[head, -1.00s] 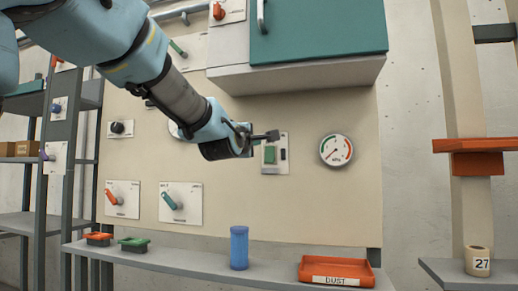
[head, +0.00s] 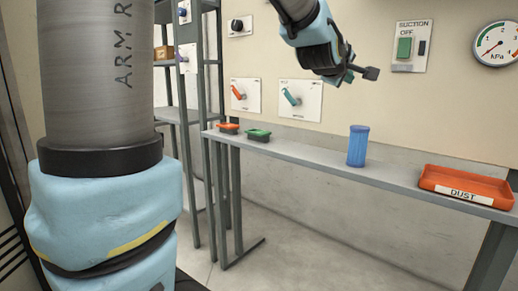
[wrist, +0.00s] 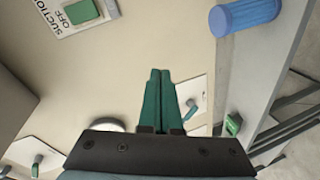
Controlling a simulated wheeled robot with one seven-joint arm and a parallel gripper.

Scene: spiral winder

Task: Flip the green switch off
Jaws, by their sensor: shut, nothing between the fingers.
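The green switch (head: 404,47) is a rocker on a white plate marked SUCTION and OFF on the wall panel. The word OFF stands just above the rocker; I cannot tell which way the rocker is tipped. The switch also shows at the upper left of the wrist view (wrist: 82,12). My gripper (head: 370,73) is below and left of the switch in the head view, apart from it.
A blue cylinder (head: 357,146) and an orange DUST tray (head: 467,185) stand on the grey shelf (head: 300,153). Plates with an orange lever (head: 238,93) and a teal lever (head: 290,96) are on the panel at left. A gauge (head: 496,44) is right of the switch.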

